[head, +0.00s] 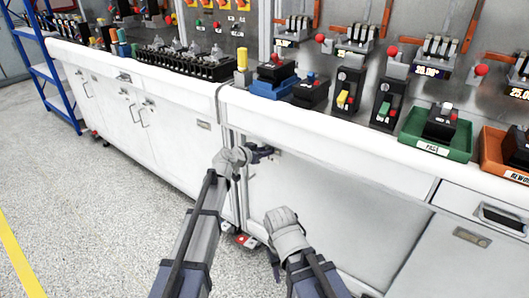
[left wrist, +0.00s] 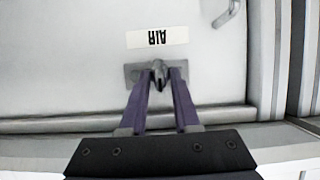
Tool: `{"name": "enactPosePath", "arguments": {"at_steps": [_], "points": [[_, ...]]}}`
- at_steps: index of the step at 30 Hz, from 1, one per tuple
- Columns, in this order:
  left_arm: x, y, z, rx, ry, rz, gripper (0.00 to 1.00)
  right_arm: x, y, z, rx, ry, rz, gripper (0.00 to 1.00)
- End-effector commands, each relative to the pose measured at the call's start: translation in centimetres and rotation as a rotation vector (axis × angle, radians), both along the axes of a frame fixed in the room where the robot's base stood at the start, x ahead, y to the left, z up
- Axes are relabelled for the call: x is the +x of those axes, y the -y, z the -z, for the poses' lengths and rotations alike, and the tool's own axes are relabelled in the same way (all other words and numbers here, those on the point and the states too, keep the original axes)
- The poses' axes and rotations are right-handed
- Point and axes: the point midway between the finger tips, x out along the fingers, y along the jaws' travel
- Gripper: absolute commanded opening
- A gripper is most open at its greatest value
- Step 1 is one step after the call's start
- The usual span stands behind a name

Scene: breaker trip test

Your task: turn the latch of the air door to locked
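The air door (left wrist: 60,70) is a pale panel with a white label reading AIR, upside down in the left wrist view. Its latch (left wrist: 159,72) is a small dark grey knob on a grey plate near the door's edge. My left gripper (left wrist: 160,76) has its two purple fingers on either side of the knob, with a narrow gap seeming to show at each side. In the head view my left gripper (head: 262,152) is at the cabinet front just under the worktop, and it hides the latch there. My right arm shows at the bottom, but its fingers do not.
A metal handle (left wrist: 229,12) shows at the upper right of the left wrist view. The white worktop (head: 310,125) overhangs the cabinet and carries breakers, a green tray (head: 465,152) and an orange tray (head: 489,160). The floor at left is clear, with a blue rack (head: 50,75) behind.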

Motion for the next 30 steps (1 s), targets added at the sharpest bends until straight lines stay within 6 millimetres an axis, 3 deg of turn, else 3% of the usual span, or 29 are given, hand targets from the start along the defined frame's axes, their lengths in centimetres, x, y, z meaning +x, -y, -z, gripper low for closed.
{"name": "enactPosePath", "arguments": {"at_steps": [8, 30], "points": [[-0.01, -0.01, 0.01, 0.0, 0.0, 0.0, 0.0, 0.0, 0.0, 0.0, 0.0, 0.0, 0.0, 0.5], [0.14, -0.12, 0.15, -0.085, -0.06, 0.0, 0.0, 0.0, 0.01, 0.21, 0.0, 0.0, 0.0, 0.5]]}}
